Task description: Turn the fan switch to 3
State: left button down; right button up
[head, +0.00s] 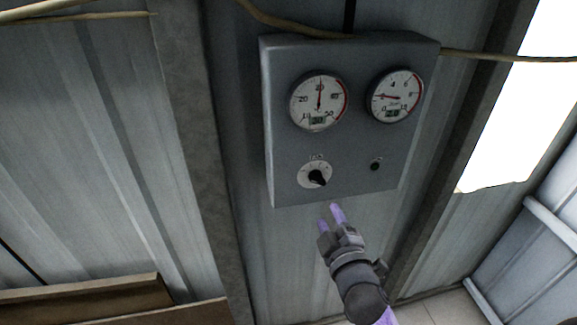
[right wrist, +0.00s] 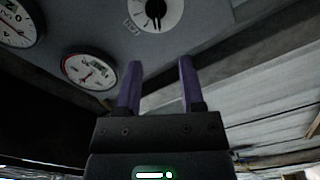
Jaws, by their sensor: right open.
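The fan switch (head: 316,176) is a black rotary knob on a round white dial, low on the left of a grey wall-mounted control box (head: 345,150). In the head view its pointer is tilted, but the dial marks are too small to read. My right gripper (head: 335,212) has purple fingers and is just below the box's lower edge, under and slightly right of the knob, apart from it. In the right wrist view the open, empty fingers (right wrist: 158,85) point toward the panel, with the knob (right wrist: 156,10) at the top beyond them. My left gripper is not in view.
Two round gauges, a left one (head: 318,102) and a right one (head: 395,96), sit above the switch. A small black button (head: 376,165) is right of it. Cables run along the top. Wooden boards (head: 90,300) are at lower left. The space before the box is clear.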

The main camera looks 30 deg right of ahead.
aim_at(317, 182)
jog(key=x, duration=0.5)
jog(key=shift+w+d+r, duration=0.15)
jog(key=shift+d, duration=0.3)
jog(key=x, duration=0.4)
jog(key=shift+w+a, duration=0.1)
jog(key=shift+a, duration=0.05)
jog(key=shift+w, duration=0.25)
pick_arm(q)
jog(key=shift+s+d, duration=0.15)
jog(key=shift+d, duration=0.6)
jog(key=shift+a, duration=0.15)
pick_arm(e)
grip_shut()
